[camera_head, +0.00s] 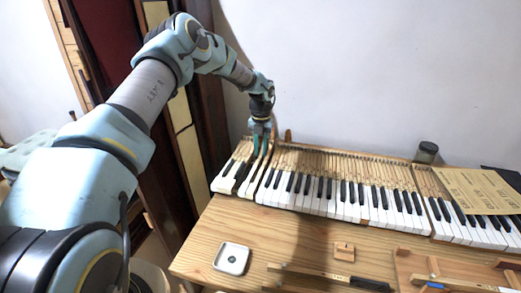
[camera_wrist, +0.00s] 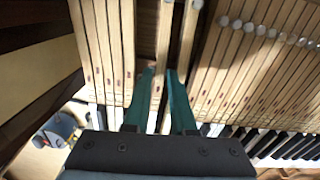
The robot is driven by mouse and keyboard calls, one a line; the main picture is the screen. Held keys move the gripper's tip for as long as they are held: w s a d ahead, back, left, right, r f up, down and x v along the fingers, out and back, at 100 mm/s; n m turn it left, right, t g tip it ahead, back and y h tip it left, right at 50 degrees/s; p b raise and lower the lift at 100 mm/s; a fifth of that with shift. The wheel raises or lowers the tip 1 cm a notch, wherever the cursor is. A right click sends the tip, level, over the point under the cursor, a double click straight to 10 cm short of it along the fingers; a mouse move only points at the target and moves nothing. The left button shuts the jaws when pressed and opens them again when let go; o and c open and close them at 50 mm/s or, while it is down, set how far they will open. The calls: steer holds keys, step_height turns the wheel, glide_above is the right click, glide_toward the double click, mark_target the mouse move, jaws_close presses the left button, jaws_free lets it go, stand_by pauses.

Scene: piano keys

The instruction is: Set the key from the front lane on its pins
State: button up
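My gripper (camera_head: 260,141) is over the left end of the keyboard (camera_head: 330,190), pointing down. In the wrist view its two teal fingers (camera_wrist: 161,72) stand on either side of a long pale wooden key (camera_wrist: 163,45) and look shut on it. The key lies roughly in line with its neighbours, with dark gaps along both sides. Whether it rests on its pins is hidden by the fingers and the key. Another long key with a dark end (camera_head: 330,275) lies in a lane at the table's front edge.
A white square dish (camera_head: 232,258) and a small wooden block (camera_head: 344,251) sit on the table (camera_head: 205,240). A wooden tray (camera_head: 410,263) is at the front right. A dark jar (camera_head: 427,152) and yellow sheet (camera_head: 478,188) are at the right.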

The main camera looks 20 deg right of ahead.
steer(key=shift+r, duration=0.1)
steer(key=shift+r+p, duration=0.6)
steer(key=shift+r, duration=0.4)
steer(key=shift+o, duration=0.3)
steer(key=o, duration=0.5)
steer(key=shift+r, duration=0.1)
steer(key=shift+r+p, duration=1.4)
steer(key=shift+r, duration=1)
